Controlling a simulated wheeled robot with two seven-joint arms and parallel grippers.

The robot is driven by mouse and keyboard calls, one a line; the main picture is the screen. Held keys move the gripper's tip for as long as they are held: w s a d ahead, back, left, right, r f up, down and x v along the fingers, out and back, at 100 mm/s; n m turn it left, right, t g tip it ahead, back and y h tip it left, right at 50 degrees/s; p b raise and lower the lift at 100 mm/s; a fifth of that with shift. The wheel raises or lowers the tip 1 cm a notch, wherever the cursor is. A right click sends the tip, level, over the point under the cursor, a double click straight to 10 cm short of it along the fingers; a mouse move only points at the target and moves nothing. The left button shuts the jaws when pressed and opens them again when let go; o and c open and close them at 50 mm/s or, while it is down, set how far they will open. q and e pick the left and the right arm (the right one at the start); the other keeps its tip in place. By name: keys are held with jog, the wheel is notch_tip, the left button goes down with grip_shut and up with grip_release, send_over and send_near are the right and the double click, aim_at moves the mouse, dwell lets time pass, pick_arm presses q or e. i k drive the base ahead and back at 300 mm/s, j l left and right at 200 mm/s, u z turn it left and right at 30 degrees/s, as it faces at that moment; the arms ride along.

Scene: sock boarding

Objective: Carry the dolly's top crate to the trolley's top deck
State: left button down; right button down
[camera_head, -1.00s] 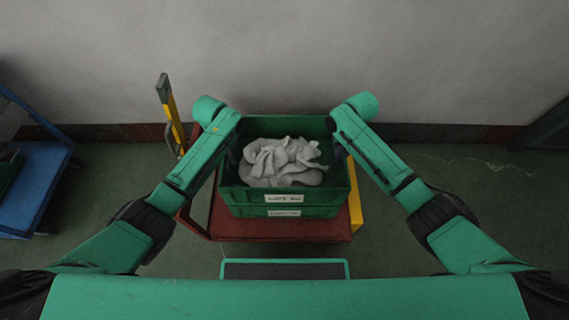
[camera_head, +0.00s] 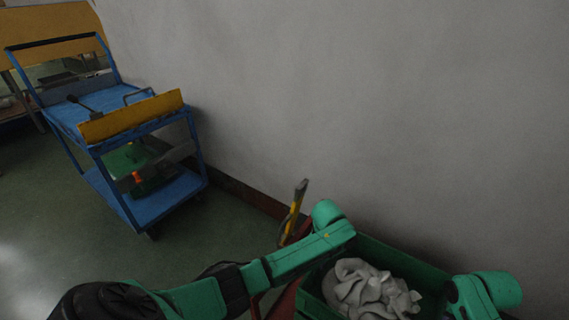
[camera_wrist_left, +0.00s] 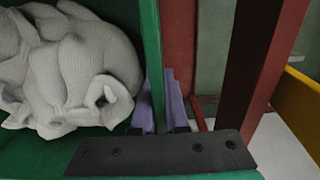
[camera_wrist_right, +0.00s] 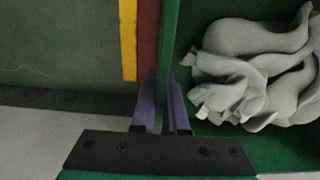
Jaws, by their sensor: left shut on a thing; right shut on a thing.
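The dolly's top crate (camera_head: 312,293) is green and holds crumpled light grey socks (camera_head: 365,290). It stands low at the right of the head view, partly cut off. My left gripper (camera_wrist_left: 160,105) is shut on one side wall of the crate, one finger on each face. My right gripper (camera_wrist_right: 163,108) is shut on the opposite wall in the same way. The red dolly (camera_head: 284,302) shows only as a strip beside the crate. Whether the crate is clear of the one below is hidden. The blue trolley's top deck (camera_head: 88,103) is at the upper left.
The trolley has a yellow board (camera_head: 131,117) along its near edge, and a dark-handled item (camera_head: 84,104) on the deck. Its lower shelf (camera_head: 160,198) carries green and orange things. A grey wall (camera_head: 350,100) runs behind; open floor (camera_head: 60,235) lies left.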

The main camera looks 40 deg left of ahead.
aim_at(107, 106)
jog(key=k, duration=0.65)
jog(key=z, duration=1.7)
jog(key=k+j+z, duration=0.35)
jog(key=k+j, duration=0.2)
jog(key=k+j+z, duration=0.35)
jog(key=k+j, duration=0.3)
jog(key=k, duration=1.65)
jog(key=k+u, duration=0.1)
jog(key=k, duration=0.45)
jog(key=k+j, duration=0.15)
jog(key=k, duration=0.4)
jog(key=k+j+u, duration=0.15)
jog(key=k, duration=0.4)
jog(key=k+u, duration=0.2)
jog(key=u, duration=1.55)
